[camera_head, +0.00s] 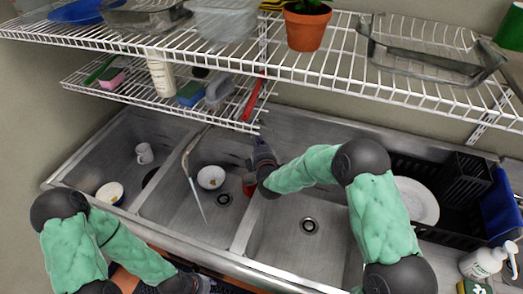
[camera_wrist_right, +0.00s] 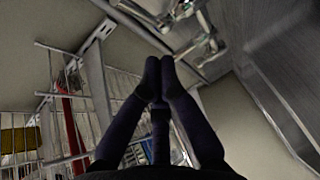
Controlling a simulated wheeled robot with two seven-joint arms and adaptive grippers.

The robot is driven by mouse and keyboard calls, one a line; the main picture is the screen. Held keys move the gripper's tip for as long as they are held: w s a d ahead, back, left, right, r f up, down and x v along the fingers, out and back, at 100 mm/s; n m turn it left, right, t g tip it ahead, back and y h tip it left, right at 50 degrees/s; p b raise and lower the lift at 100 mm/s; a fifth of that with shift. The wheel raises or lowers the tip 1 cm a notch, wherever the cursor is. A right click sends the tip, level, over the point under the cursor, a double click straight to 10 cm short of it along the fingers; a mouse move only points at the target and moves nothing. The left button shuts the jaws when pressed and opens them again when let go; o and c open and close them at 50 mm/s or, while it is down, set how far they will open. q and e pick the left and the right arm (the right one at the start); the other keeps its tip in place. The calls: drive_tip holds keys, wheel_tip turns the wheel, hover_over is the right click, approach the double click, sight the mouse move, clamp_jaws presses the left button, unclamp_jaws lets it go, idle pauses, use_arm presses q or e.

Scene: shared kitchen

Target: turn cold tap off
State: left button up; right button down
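The chrome faucet spout (camera_head: 187,160) stands at the back of the middle basin in the head view, with a thin stream that looks like running water below it. In the right wrist view, chrome tap fittings (camera_wrist_right: 205,45) show at the top, beyond my fingertips; I cannot tell which handle is the cold one. My right gripper (camera_head: 262,150) is at the back of the sink, right of the spout. In the wrist view its fingertips (camera_wrist_right: 160,65) are together with nothing between them. The taps are hidden in the head view. My left gripper (camera_head: 195,284) is low at the front edge, partly cut off.
A white bowl (camera_head: 211,177) sits in the middle basin and a mug (camera_head: 144,153) in the left one. A plate (camera_head: 418,200) and black rack are right.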

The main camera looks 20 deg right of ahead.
use_arm(q)
drive_tip(key=shift+f+b, duration=0.3)
drive_tip(key=shift+f, duration=0.1)
use_arm(e)
drive_tip(key=shift+w+d+f, duration=0.25)
drive_tip(key=shift+w+d, duration=0.55)
drive_tip(key=shift+w, duration=0.1)
drive_tip(key=shift+w+d+f, duration=0.25)
drive_tip(key=shift+w+d, duration=0.5)
drive_tip(key=shift+w, duration=0.15)
use_arm(q)
drive_tip(key=shift+f+b, duration=0.75)
use_arm(e)
drive_tip(key=shift+w+d, duration=0.2)
drive_tip(key=shift+d, duration=0.3)
drive_tip(key=shift+w+d, duration=0.15)
drive_tip(key=shift+d, duration=0.35)
use_arm(q)
drive_tip(key=shift+s, duration=0.1)
